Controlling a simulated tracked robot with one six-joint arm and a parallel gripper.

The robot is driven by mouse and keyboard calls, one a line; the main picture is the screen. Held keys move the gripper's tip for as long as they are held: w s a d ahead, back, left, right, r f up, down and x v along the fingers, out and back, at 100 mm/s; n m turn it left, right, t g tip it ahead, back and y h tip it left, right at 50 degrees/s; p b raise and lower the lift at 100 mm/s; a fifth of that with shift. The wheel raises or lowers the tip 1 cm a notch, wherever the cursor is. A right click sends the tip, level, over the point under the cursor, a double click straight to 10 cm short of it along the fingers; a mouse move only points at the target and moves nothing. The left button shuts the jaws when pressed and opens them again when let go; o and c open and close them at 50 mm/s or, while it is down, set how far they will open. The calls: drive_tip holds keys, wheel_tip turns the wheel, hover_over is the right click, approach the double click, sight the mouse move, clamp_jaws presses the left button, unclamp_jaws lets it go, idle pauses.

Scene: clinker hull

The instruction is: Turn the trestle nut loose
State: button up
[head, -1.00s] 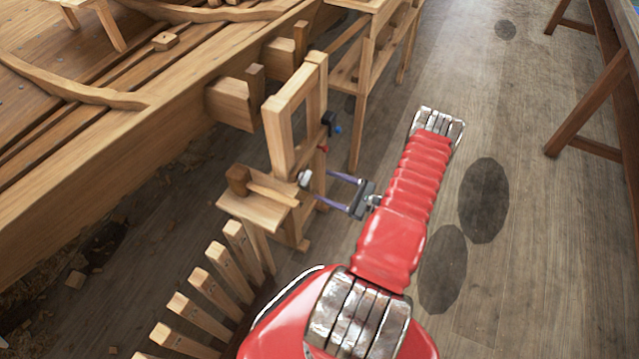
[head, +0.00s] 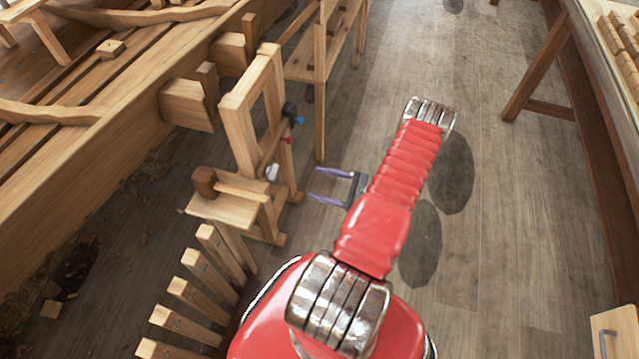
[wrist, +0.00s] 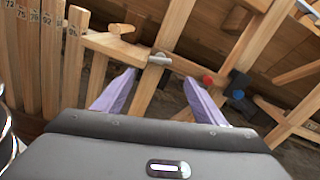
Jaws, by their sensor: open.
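The wooden trestle (head: 238,130) is an upright frame standing left of my arm. A pale grey metal piece, seemingly the trestle nut (head: 272,172), sits low on its near side. In the wrist view the nut (wrist: 160,58) is a long grey shape on the wood, beyond and roughly between my purple fingertips. My gripper (head: 314,184) is open and empty, its fingers pointing left at the trestle with a clear gap to the nut. The gripper (wrist: 159,78) also shows in the wrist view, fingers spread. The nut's thread is too small to make out.
A red knob (wrist: 208,80) and a black and blue clamp-like piece (head: 292,115) are on the trestle above the nut. A wooden mallet (head: 205,182) lies on the trestle's shelf. Several numbered slats (head: 195,290) stand below left.

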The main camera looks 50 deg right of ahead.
sight(271, 172)
drive_tip(key=shift+w+a+f, duration=0.1)
drive_tip(key=shift+w+a, duration=0.05)
drive_tip(key=shift+w, duration=0.05)
drive_tip(key=shift+c, duration=1.4)
drive_tip(key=shift+m, duration=0.5)
drive_tip(key=shift+c, duration=0.9)
drive_tip(key=m, duration=0.3)
drive_tip(key=shift+w+m, duration=0.15)
drive_tip(key=shift+m, duration=0.15)
drive_tip(key=c, duration=0.4)
drive_tip(key=m, duration=1.3)
drive_tip(key=shift+w+f, duration=0.1)
drive_tip(key=shift+w, duration=0.05)
drive_tip(key=shift+c, duration=0.2)
drive_tip(key=x, duration=1.4)
drive_tip(key=shift+f, duration=0.1)
clamp_jaws()
